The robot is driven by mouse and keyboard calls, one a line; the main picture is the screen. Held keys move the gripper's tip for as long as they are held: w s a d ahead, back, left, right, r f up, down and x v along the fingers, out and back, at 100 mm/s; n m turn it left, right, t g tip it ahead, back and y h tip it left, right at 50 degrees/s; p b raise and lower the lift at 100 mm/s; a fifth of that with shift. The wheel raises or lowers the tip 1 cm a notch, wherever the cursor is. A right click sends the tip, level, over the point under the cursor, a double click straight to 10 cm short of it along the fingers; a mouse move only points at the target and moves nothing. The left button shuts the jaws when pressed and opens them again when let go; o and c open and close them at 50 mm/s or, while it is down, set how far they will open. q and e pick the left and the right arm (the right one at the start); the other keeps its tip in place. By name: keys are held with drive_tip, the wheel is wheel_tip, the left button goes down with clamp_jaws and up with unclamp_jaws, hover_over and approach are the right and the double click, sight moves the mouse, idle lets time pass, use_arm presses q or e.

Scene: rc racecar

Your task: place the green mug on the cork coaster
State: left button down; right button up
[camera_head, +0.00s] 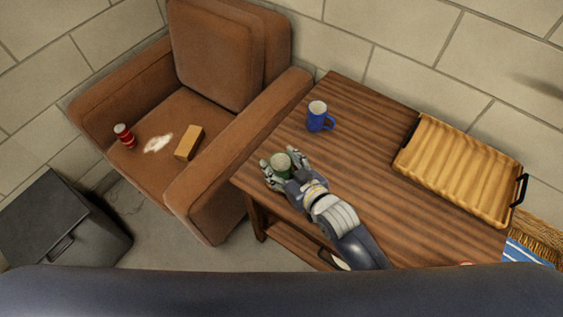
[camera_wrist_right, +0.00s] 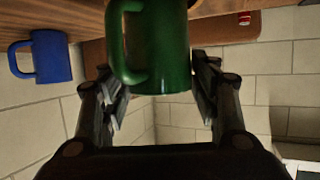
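The green mug (camera_head: 281,162) is at the left corner of the wooden table in the head view. My right gripper (camera_head: 284,167) has its fingers on either side of it. Whether the mug rests on the table or is slightly raised is unclear. I see no cork coaster in either view. My left gripper is not in view.
The table (camera_head: 375,150) bears a blue mug (camera_head: 319,117) behind the green one and a ribbed wooden tray (camera_head: 455,167) at right. The table's middle is clear. A brown armchair (camera_head: 222,55) at left holds a red can (camera_head: 124,135) and a tan block (camera_head: 189,142).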

idle(0.3)
drive_tip(key=shift+r, duration=0.15)
drive_tip(key=v, duration=1.2)
drive_tip(key=shift+p, duration=0.3)
